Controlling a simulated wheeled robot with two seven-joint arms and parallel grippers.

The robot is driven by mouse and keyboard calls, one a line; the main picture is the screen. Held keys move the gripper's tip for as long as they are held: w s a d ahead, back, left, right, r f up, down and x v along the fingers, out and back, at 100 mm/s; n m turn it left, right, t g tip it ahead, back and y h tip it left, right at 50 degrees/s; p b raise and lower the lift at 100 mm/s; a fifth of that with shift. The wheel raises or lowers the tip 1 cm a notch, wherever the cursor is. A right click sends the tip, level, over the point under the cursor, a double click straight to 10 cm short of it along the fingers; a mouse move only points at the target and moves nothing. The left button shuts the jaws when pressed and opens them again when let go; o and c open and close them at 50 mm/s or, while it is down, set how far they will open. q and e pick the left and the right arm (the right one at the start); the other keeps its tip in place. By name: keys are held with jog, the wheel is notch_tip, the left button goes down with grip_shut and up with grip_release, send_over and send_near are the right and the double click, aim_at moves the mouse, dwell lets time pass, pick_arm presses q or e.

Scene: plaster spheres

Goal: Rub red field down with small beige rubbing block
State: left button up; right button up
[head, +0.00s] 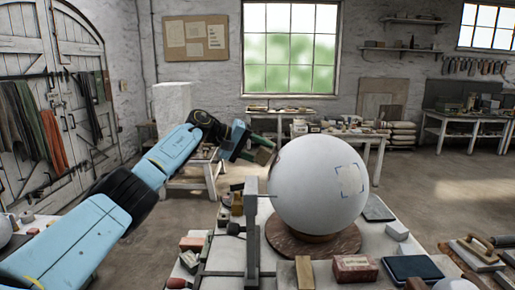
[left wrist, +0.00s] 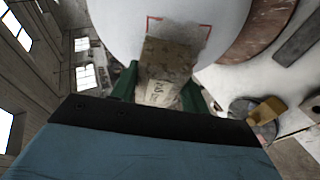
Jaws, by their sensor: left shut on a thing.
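A large white plaster sphere (head: 318,190) rests on a round brown wooden base (head: 335,245) on the table. My left gripper (head: 258,148) is at the sphere's upper left in the head view. In the left wrist view its green fingers (left wrist: 157,90) are shut on the small beige rubbing block (left wrist: 165,72). The block's far end overlaps a rough grey patch with red outline marks, the red field (left wrist: 190,32), on the sphere (left wrist: 110,25). I cannot tell whether the block touches it. My right gripper is not in view.
A grey upright post (head: 251,225) with a thin pointer stands left of the sphere. A red box (head: 355,268), a wooden block (head: 304,272), a dark tablet-like slab (head: 412,268) and a trowel (head: 477,250) crowd the front.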

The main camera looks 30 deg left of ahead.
pick_arm(q)
jog(key=shift+w+d+f+b, duration=0.2)
jog(key=shift+d+f+b, duration=0.15)
jog(key=shift+d, duration=0.2)
dwell(0.7)
jog(key=shift+s+b, duration=0.4)
jog(key=shift+b, duration=0.3)
jog(key=shift+s+d+b, duration=0.25)
jog(key=shift+s+b, duration=0.15)
jog(key=shift+b, duration=0.15)
jog(key=shift+s+d, duration=0.15)
jog(key=shift+s, duration=0.1)
